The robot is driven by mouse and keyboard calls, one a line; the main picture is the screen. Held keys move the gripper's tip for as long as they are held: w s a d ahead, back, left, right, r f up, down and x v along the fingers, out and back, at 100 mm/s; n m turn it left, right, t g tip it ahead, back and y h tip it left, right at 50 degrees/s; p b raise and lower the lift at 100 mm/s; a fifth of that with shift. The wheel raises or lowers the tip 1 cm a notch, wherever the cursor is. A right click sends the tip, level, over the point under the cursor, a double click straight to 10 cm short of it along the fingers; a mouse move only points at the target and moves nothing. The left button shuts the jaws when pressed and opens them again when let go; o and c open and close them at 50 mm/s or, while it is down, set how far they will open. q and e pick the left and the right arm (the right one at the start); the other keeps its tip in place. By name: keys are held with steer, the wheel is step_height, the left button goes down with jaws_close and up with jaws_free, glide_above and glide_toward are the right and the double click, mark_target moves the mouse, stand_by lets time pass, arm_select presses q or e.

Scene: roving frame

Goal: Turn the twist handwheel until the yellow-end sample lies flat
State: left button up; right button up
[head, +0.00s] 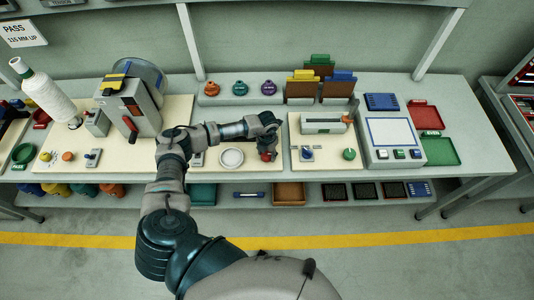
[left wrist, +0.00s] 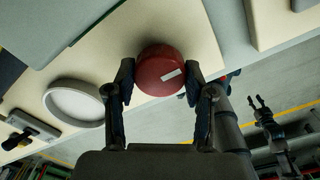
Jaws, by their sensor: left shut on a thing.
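A red round knob (left wrist: 158,70) with a white mark, which I take to be the twist handwheel, sits between the fingers of my left gripper (left wrist: 160,88) in the left wrist view. The gripper is shut on its sides. In the head view the gripper (head: 267,147) points down over the red knob (head: 267,156) at the right end of a cream board. I cannot make out the yellow-end sample for certain. A grey fixture (head: 322,122) with an orange-tan end piece stands just right of the gripper. My right gripper (left wrist: 256,99) hangs open and empty over the floor.
A white ring dish (head: 231,158) lies left of the gripper. A blue knob (head: 307,154) and a green knob (head: 349,154) sit before the fixture. A console (head: 392,135) stands further right.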

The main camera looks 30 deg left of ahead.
arm_select(q)
steer(key=shift+s+d+f, duration=0.1)
steer(key=shift+d+f, duration=0.05)
steer(key=shift+a+f, duration=0.1)
steer(key=shift+a, duration=0.15)
steer(key=shift+a+m+b, duration=0.1)
steer(key=shift+m+b, duration=0.75)
steer(key=shift+m, duration=0.15)
steer(key=shift+m+b, duration=0.45)
steer(key=shift+m, duration=0.25)
steer(key=shift+d+m+b, duration=0.2)
steer(key=shift+m+b, duration=0.2)
steer(key=shift+m, duration=0.2)
steer(key=shift+a+m+b, duration=0.1)
steer(key=shift+m+b, duration=0.2)
steer(key=shift+m, duration=0.2)
arm_select(e)
steer(key=f, duration=0.2)
steer(key=d+f, duration=0.1)
steer(key=f, duration=0.1)
steer(key=shift+d, duration=0.2)
arm_select(q)
steer(key=shift+r, duration=0.2)
